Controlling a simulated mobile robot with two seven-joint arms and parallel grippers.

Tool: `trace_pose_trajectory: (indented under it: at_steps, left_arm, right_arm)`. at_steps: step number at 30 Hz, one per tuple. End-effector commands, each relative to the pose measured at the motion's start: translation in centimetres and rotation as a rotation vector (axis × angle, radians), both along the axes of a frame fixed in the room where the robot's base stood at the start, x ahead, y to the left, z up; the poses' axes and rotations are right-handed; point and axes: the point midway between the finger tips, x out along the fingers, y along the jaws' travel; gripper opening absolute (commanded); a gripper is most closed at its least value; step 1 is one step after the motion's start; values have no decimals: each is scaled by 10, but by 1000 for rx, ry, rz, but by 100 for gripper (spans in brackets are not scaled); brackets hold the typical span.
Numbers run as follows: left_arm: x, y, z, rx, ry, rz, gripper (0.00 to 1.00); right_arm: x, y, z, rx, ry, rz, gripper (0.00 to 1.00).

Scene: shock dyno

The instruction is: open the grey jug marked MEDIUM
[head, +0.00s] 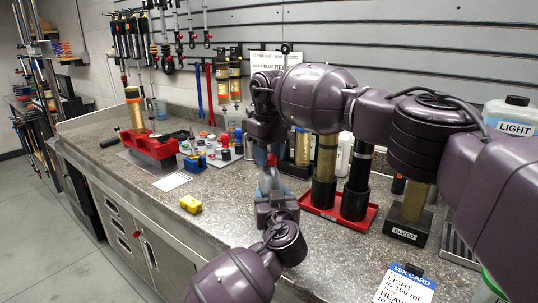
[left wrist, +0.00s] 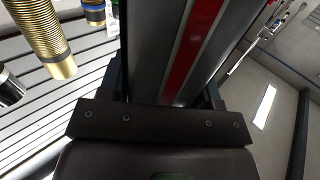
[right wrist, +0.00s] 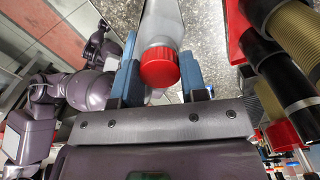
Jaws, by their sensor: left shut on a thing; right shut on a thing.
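The grey jug (right wrist: 163,22) shows in the right wrist view with a red cap (right wrist: 159,68) at its near end; I cannot read a MEDIUM marking. My right gripper (head: 266,158) points down over the counter, its blue fingers shut at either side of the red cap. The cap appears against the jug's neck; I cannot tell how tightly it sits. My left gripper (head: 270,186) is just below, pointing up. In the left wrist view its jaws are shut on a grey body with a red stripe (left wrist: 193,48), apparently the jug. In the head view the arms and grippers mostly hide the jug.
A red tray (head: 364,222) with upright dampers stands right of the grippers. A LIGHT jug (head: 513,116) and mix card (head: 403,287) are at right. The counter's front-left strip is clear.

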Motion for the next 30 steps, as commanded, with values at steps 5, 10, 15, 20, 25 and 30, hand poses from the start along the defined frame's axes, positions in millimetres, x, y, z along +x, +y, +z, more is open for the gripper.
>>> trace_pose_trajectory:
  at_steps: [5,10,15,20,25,30]
  left_arm:
    - [0,0,0,0,0,-1,0]
    - [0,0,0,0,0,-1,0]
    - [0,0,0,0,0,-1,0]
    - [0,0,0,0,0,-1,0]
    - [0,0,0,0,0,-1,0]
    - [0,0,0,0,0,-1,0]
  right_arm:
    - [-1,1,0,0,1,257,11]
    - [-1,1,0,1,1,506,11]
    - [-1,1,1,0,1,755,11]
    - [-1,1,1,1,1,990,11]
    - [-1,1,1,1,1,1239,11]
    - [-1,1,1,1,1,1487,11]
